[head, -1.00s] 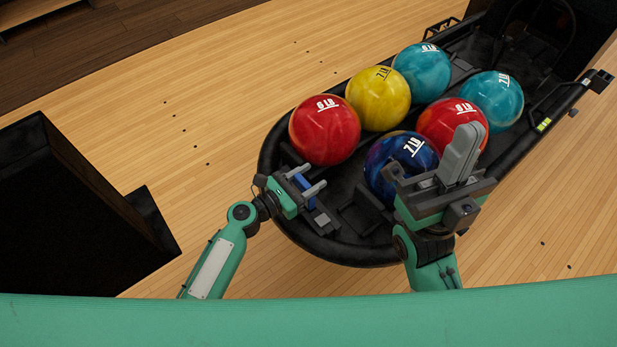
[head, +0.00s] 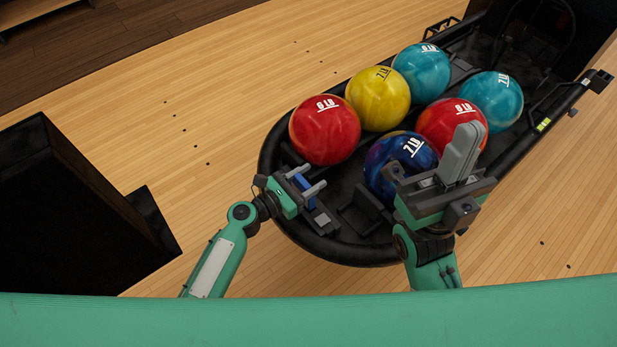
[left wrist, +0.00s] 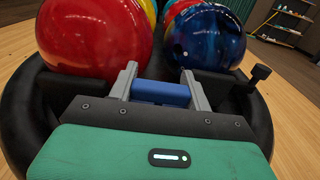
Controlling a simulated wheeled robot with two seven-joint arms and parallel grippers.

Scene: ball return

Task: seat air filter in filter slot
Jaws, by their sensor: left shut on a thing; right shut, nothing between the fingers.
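My left gripper (head: 311,178) is at the near left end of the black ball return, shut on a small blue block, which I take to be the air filter (head: 302,187). In the left wrist view the blue filter (left wrist: 160,92) lies crosswise between the two grey fingers of the left gripper (left wrist: 162,78). I cannot tell whether it touches the ball return. Dark fittings (head: 362,207) sit on the near end of the tray, right of the left gripper; I cannot make out which is the filter slot. My right gripper (head: 466,141) is shut and empty, in front of the balls.
The black ball return (head: 340,250) holds several bowling balls: a red ball (head: 324,130), a yellow ball (head: 378,98) and a dark blue ball (head: 385,165) are among them. A black box (head: 80,205) stands at the left. The wooden floor (head: 230,90) between is clear.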

